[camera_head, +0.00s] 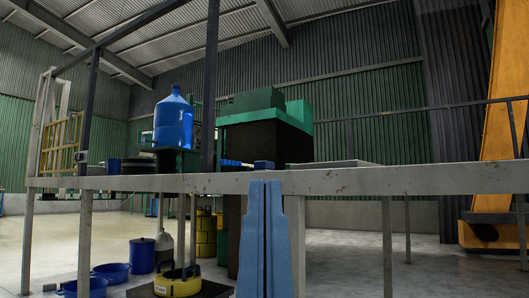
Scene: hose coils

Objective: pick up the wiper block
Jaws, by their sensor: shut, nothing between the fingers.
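My gripper (265,186) is at the bottom centre, its two blue fingers upright and pressed together with nothing between them. Its tips overlap the pale beam in the picture. I cannot clearly pick out the wiper block. A small dark blue block-like thing (264,165) shows just above the fingertips, behind the beam edge, with another low blue piece (232,163) to its left. Both are too small to tell apart for certain, and their lower parts are hidden by the beam.
A pale grey beam (340,182) crosses the view on posts. A blue water bottle (173,122) stands behind it on the left. A yellow hose coil (178,282) lies low left, near blue tubs (111,272). An orange column (502,130) rises right. Floor at lower right is clear.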

